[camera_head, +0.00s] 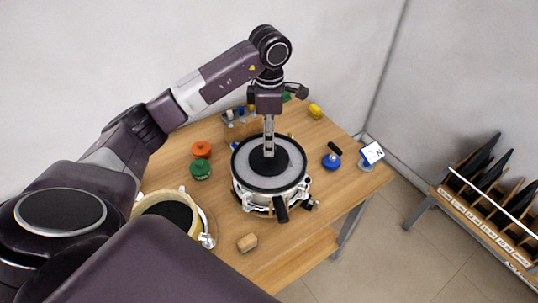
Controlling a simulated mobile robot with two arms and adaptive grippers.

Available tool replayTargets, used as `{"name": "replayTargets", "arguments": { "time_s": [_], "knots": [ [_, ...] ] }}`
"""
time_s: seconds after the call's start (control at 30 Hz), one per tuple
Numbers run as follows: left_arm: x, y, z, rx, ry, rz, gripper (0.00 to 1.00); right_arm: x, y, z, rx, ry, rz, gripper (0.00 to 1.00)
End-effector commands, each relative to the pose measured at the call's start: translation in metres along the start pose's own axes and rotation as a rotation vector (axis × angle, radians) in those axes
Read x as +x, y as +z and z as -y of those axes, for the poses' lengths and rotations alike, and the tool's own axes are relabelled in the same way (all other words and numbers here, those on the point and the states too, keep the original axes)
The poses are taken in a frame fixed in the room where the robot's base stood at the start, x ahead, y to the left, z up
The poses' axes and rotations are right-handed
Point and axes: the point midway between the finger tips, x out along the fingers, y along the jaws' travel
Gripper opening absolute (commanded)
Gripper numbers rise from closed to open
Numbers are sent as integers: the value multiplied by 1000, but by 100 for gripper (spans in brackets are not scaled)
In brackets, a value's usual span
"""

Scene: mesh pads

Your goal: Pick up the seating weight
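A black disc with a raised centre, which looks like the seating weight (285,165), lies on the pale round face of a ringed metal vessel (242,172) in the middle of the table. My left gripper (269,152) points straight down over the disc's centre, and its narrow grey fingers reach the raised part. The fingers look close together, but the view is too small to tell whether they hold it. They hide part of the disc's centre. My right gripper is not in view.
The wooden table (290,255) also bears an orange knob (201,149), a green knob (200,170), a blue round item (331,161), a tan block (247,242) and a cream ring with dark inside (165,210). A rack of black panels (490,195) stands right.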

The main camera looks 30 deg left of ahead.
Motion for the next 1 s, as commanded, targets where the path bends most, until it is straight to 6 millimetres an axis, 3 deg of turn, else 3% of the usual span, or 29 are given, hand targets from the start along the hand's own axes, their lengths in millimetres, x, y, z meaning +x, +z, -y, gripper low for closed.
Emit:
{"name": "replayTargets", "arguments": {
  "time_s": [0.1,0.3,0.53,1.0],
  "knots": [
    [13,-2,1,-2,-6,-2,48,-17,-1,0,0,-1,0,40],
    [36,-1,0,-1,-2,1,48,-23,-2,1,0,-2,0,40],
    [39,-1,0,0,0,2,48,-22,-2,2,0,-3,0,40],
    [38,-1,0,0,0,2,0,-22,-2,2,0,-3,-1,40]
  ]
}}
